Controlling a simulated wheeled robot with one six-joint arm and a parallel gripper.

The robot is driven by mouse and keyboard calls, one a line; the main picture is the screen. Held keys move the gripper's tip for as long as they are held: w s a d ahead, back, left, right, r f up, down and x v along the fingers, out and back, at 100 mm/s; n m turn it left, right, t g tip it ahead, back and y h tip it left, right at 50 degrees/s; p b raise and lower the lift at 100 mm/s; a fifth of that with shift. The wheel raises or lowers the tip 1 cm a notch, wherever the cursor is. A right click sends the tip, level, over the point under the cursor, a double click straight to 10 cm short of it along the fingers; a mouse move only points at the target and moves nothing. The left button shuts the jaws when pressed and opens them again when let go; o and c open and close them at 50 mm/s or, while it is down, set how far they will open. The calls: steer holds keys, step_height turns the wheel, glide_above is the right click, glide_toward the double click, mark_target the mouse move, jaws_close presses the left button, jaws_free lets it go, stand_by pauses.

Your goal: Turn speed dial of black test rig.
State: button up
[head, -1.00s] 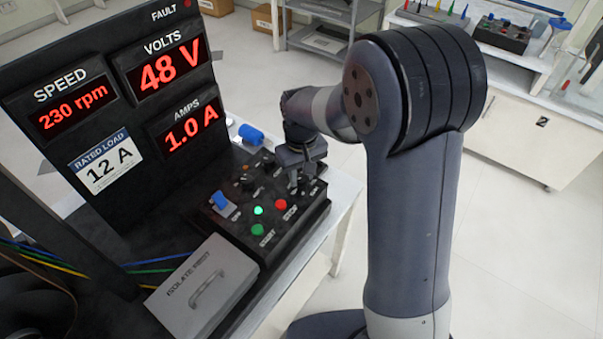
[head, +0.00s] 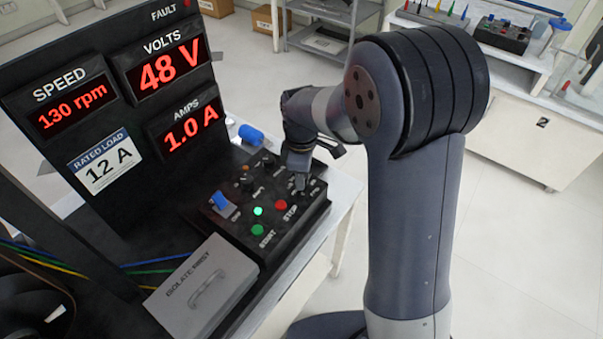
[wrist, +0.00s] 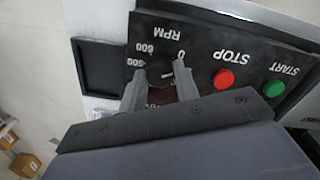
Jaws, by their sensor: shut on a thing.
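The black test rig has a sloped control box (head: 240,238) and an upright black panel (head: 60,130) behind it. The speed display (head: 73,107) reads 130 rpm. In the wrist view, the dark speed dial (wrist: 160,72) sits by the RPM scale, with 0, 600 and 500 legible around it. My gripper (wrist: 155,82) has its two grey fingers on either side of the dial, shut on it. In the head view my gripper (head: 299,182) is at the right end of the box, and the dial is hidden behind it.
A red STOP button (head: 281,205) and a green START button (head: 257,230) are close by on the box. A blue switch (head: 222,202) is at its left. A grey ISOLATE FIRST box (head: 205,285) lies in front. The volts display (head: 170,70) reads 48 V, the amps display (head: 185,127) 1.0 A.

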steer(key=shift+n, duration=1.7)
steer(key=o, duration=1)
step_height(320, 180, up, 11)
steer(key=shift+f, duration=0.1)
